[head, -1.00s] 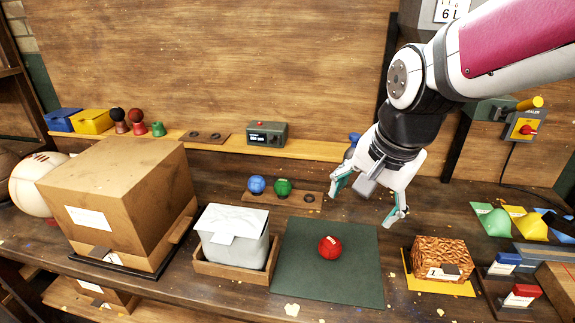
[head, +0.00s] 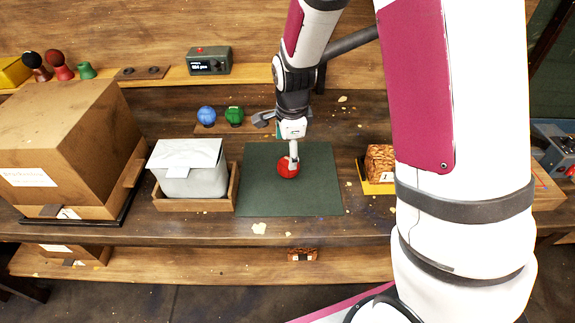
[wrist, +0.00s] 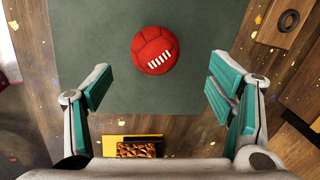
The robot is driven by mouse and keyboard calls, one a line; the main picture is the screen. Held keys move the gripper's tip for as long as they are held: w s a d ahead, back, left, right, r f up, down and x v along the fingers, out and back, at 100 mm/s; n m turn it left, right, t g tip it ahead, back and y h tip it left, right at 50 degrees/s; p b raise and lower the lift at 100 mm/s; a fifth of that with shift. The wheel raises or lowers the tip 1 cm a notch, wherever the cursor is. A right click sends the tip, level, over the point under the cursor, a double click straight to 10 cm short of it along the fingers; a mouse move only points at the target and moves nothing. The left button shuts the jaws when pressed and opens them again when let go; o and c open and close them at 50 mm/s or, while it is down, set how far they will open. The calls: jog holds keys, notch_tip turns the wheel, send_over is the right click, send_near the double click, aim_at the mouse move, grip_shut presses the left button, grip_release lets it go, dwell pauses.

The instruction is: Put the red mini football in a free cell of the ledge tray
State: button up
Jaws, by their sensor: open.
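The red mini football (head: 288,167) lies on the dark green mat (head: 318,195). It also shows in the wrist view (wrist: 154,50) with its white laces up. My gripper (head: 293,153) points down over the ball; in the wrist view its two teal fingers (wrist: 160,85) are spread wide, with nothing between them, and the ball appears beyond the tips. In the head view a finger overlaps the ball; I cannot tell whether they touch. The ledge tray (head: 142,72) is a small wooden board on the back ledge, with two round cells that both look empty.
A bench tray (head: 215,128) behind the mat holds a blue ball (head: 206,115) and a green ball (head: 235,115); an empty cell (wrist: 288,20) shows in the wrist view. A grey box (head: 190,165) stands left of the mat, a woven block (head: 379,160) right. A display unit (head: 208,61) stands beside the ledge tray.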

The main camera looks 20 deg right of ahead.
aim_at(288, 159)
jog(key=f, duration=0.3)
jog(key=shift+w, duration=0.3)
notch_tip(288, 159, down, 4)
jog(key=shift+d+f+p, duration=0.15)
jog(key=shift+p, duration=0.2)
jog(key=shift+w+f, duration=0.2)
jog(key=shift+f, duration=0.35)
jog(key=c, duration=1.4)
jog(key=shift+c, duration=0.2)
jog(key=shift+r, duration=0.15)
